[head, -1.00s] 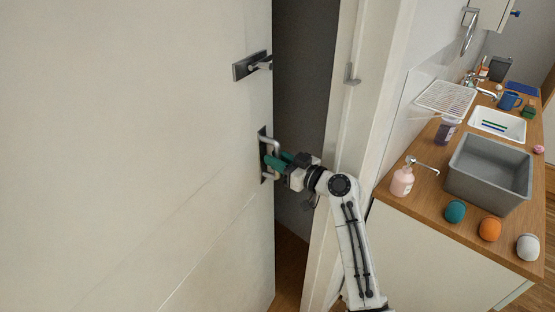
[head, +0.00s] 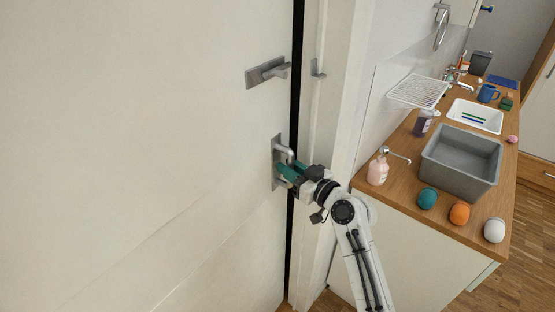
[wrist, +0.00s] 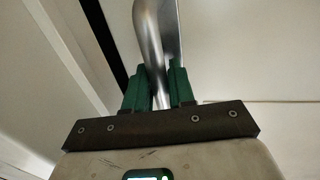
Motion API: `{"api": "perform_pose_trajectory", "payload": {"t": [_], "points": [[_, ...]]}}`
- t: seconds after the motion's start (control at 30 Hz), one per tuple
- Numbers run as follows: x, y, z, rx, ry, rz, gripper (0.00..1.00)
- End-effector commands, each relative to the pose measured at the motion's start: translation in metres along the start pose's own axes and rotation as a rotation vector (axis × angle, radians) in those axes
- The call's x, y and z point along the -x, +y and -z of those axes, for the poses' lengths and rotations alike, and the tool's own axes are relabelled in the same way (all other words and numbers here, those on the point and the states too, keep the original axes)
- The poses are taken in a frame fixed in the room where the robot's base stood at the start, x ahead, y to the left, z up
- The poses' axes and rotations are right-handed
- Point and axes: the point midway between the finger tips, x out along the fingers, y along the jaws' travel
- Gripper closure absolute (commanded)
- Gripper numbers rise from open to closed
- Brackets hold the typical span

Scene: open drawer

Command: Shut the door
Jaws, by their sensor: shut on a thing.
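The door (head: 150,130) is a large off-white panel filling the left of the head view. A narrow dark gap separates its right edge from the frame (head: 330,130). A metal pull handle (head: 277,150) on a plate stands on the door, and it also shows in the wrist view (wrist: 155,40). My gripper (head: 284,170) has its green fingers shut on the pull handle's bar. In the wrist view the fingers (wrist: 160,88) sit on either side of the bar. A lever latch (head: 266,72) is above the pull handle.
A small metal strike piece (head: 318,70) sits on the frame. To the right, a wooden counter (head: 385,205) holds a grey basin (head: 462,160), a pink soap bottle (head: 378,171), and teal (head: 427,198), orange (head: 459,214) and white (head: 494,230) round items. Wooden floor (head: 530,200) shows at far right.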

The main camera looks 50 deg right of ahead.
Motion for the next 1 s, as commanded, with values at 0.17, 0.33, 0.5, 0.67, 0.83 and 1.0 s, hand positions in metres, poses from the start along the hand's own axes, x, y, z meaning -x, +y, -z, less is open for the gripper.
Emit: {"api": "perform_pose_trajectory", "payload": {"t": [0.17,0.33,0.5,0.67,0.83,1.0], "points": [[0.038,0.0,-0.006,-0.002,-0.015,-0.048,1.0],[0.062,0.001,-0.005,-0.002,-0.013,-0.08,1.0],[0.071,0.001,-0.004,-0.001,-0.011,-0.092,1.0],[0.071,0.002,-0.003,-0.001,-0.009,-0.094,1.0],[0.071,0.002,-0.002,0.0,-0.007,-0.095,0.75],[0.07,0.002,0.0,0.001,-0.004,-0.094,0.59]]}}
